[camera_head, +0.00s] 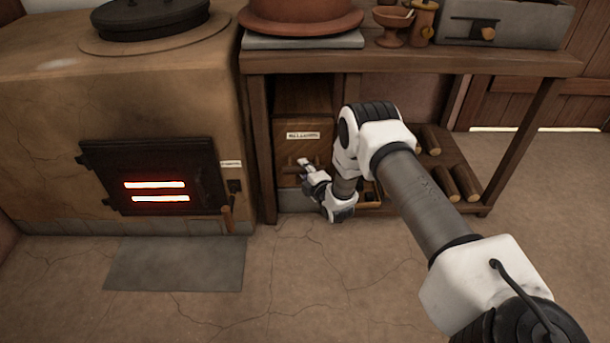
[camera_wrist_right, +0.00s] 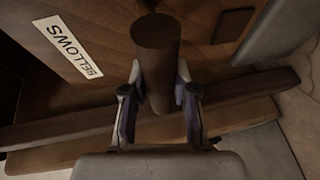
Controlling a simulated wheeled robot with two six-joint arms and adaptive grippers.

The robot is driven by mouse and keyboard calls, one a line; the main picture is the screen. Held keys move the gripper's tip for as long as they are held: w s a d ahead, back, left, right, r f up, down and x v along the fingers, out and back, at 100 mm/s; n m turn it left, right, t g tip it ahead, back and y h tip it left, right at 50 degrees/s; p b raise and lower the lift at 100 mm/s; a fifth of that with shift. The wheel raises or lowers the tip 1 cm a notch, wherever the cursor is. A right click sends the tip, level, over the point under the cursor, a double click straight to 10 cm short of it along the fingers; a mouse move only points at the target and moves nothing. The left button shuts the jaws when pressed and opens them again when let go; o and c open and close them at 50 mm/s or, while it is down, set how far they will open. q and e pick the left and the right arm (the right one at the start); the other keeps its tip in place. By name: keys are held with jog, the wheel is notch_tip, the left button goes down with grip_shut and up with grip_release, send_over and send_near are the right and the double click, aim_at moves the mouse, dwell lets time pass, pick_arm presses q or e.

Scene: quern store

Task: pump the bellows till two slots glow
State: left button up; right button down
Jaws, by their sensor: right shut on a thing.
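The bellows (camera_head: 301,126) is a brown box with a white label, under the table beside the stove. In the right wrist view its label reads BELLOWS (camera_wrist_right: 68,46). My right gripper (camera_head: 305,170) is at the front of the bellows, its fingers closed around a round wooden handle (camera_wrist_right: 156,55), which also shows in the wrist view between the fingertips (camera_wrist_right: 158,95). The stove door (camera_head: 150,172) is dark metal with two slots (camera_head: 156,191), both glowing orange-red. My left gripper is not in view.
The clay stove (camera_head: 50,110) stands left of the wooden table (camera_head: 420,62), with a grey slab (camera_head: 175,264) on the floor before it. Logs (camera_head: 465,182) lie on the low shelf at right. A terracotta pot (camera_head: 300,17) and a grey box (camera_head: 510,20) stand on top. The front floor is clear.

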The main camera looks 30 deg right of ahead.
jog(key=c, duration=0.9)
grip_release()
jog(key=v, duration=1.2)
